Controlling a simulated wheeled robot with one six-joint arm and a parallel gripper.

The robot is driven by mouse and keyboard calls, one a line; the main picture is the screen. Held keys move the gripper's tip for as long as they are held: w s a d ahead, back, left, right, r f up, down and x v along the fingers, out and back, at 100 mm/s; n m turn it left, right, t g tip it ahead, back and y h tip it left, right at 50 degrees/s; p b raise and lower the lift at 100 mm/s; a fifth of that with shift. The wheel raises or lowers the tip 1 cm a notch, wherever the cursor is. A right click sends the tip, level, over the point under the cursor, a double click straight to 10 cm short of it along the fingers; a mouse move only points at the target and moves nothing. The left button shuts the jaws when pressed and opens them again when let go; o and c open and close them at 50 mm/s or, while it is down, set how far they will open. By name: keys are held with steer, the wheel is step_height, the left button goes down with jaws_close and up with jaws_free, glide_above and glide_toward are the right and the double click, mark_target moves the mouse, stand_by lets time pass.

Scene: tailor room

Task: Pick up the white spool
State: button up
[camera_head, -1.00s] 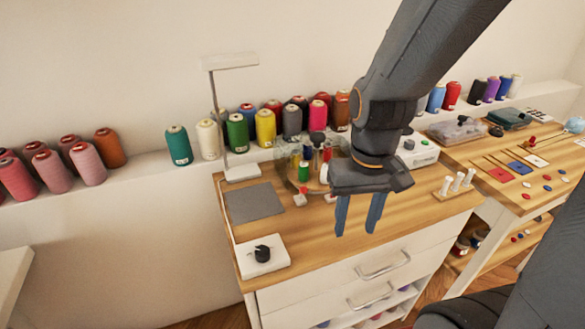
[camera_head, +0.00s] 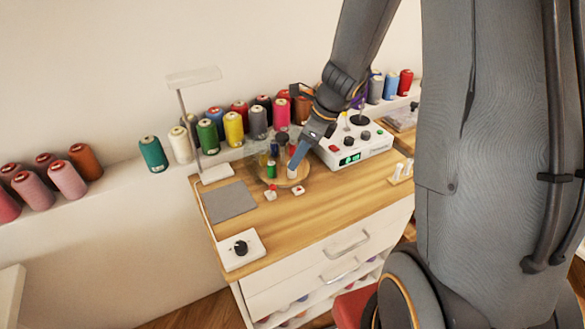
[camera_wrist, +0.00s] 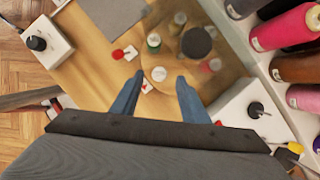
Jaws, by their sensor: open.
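A small white spool (camera_head: 292,168) stands on a round wooden disc (camera_head: 299,179) on the worktop, with a green spool (camera_head: 271,168) and other small spools on its far left side. My gripper (camera_head: 295,163) reaches down to the disc, its blue fingers right at the white spool. In the wrist view the white spool (camera_wrist: 159,73) shows end-on, in line with the gap between the open fingers (camera_wrist: 160,79). The gripper holds nothing. I cannot tell whether the fingertips are down beside the spool or still above it.
A clear cover (camera_wrist: 205,62) stands over the far part of the disc. A white control box (camera_head: 352,144) is close on the right. Red-and-white pieces (camera_head: 299,190) lie in front. A lamp (camera_head: 213,172) and grey mat (camera_head: 229,201) are left. Thread cones (camera_head: 233,128) line the shelf behind.

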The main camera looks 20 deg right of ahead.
steer(key=x, duration=0.5)
steer(key=shift+w+a+f, duration=0.1)
steer(key=shift+a+f, duration=0.05)
steer(key=shift+f, duration=0.15)
jaws_close()
